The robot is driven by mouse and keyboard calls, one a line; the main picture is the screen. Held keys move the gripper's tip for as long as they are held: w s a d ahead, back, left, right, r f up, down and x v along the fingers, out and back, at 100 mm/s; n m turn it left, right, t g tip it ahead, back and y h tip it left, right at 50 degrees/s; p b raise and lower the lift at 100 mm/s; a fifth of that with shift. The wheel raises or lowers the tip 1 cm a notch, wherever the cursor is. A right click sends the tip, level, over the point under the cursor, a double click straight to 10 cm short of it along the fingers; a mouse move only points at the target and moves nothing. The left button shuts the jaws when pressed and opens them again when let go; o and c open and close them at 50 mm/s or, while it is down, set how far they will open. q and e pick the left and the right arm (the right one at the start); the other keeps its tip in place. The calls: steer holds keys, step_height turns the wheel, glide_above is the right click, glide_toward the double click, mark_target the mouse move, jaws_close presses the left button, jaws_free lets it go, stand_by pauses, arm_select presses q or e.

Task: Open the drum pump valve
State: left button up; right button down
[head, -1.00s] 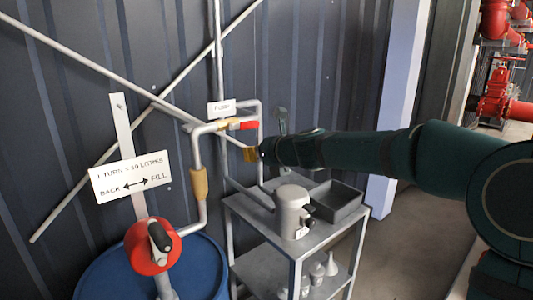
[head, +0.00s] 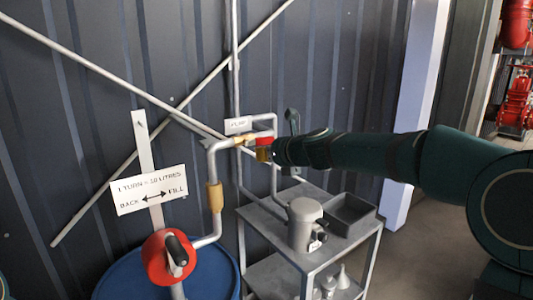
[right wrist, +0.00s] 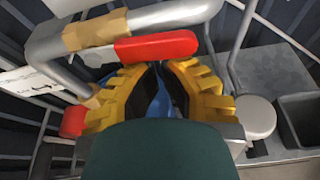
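The drum pump valve has a brass body and a red lever handle (head: 264,141) on the grey pipe, in front of the wall. The handle lies along the pipe and also shows in the right wrist view (right wrist: 155,46). My right gripper (head: 263,154) is right below the handle; its arm comes in from the right. In the right wrist view the yellow fingers of my right gripper (right wrist: 160,68) are apart by a narrow gap, with blue showing between them. The handle crosses just beyond the tips, not between them; contact cannot be told. My left gripper is not in view.
A blue drum (head: 125,280) with a red crank pump (head: 158,265) stands at lower left, with a sign (head: 150,190) above it. A grey cart (head: 270,228) holds a grey jug (head: 304,225) and a tray (head: 349,214) below my right arm. Floor at right is clear.

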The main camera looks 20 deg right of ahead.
steer(key=shift+d+r+n+p, duration=0.2)
steer(key=shift+r+n+p, duration=0.25)
steer(key=shift+r, duration=0.25)
